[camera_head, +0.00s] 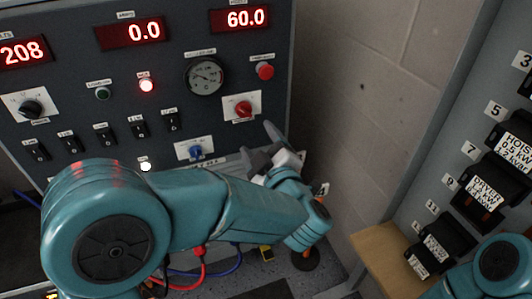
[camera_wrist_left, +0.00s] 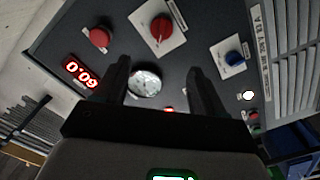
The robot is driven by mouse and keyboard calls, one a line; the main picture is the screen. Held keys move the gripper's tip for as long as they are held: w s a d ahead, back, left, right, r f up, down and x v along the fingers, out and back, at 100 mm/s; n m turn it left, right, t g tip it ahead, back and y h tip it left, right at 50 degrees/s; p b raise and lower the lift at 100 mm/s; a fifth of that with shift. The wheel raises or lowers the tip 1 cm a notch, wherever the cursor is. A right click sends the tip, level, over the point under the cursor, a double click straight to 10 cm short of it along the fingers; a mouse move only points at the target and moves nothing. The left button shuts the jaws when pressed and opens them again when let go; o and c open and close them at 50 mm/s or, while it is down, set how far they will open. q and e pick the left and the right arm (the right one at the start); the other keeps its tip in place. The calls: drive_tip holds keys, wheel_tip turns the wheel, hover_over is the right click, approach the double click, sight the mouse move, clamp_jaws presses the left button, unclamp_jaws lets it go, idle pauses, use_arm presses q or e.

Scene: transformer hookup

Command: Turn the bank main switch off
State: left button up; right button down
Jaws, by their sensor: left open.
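One has a red knob (camera_head: 243,109) and also shows at the top of the left wrist view (camera_wrist_left: 162,28). The other has a blue knob (camera_head: 195,152), right of the red one in the left wrist view (camera_wrist_left: 234,58). Their labels are too small to read, so I cannot tell which is the bank main switch. My left gripper (camera_head: 280,146) is open and empty, in front of the panel's lower right. Its two fingers (camera_wrist_left: 156,72) point toward the panel, apart from both knobs.
A red push button (camera_head: 265,71) and a round gauge (camera_head: 205,76) sit above the red knob. Red displays (camera_head: 132,33) are lit. A breaker cabinet (camera_head: 400,195) stands at the right, near part of my right arm. A block wall (camera_head: 355,90) lies between.

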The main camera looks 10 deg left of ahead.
use_arm(q)
drive_tip(key=shift+v, duration=1.95)
drive_tip(key=shift+s, duration=0.1)
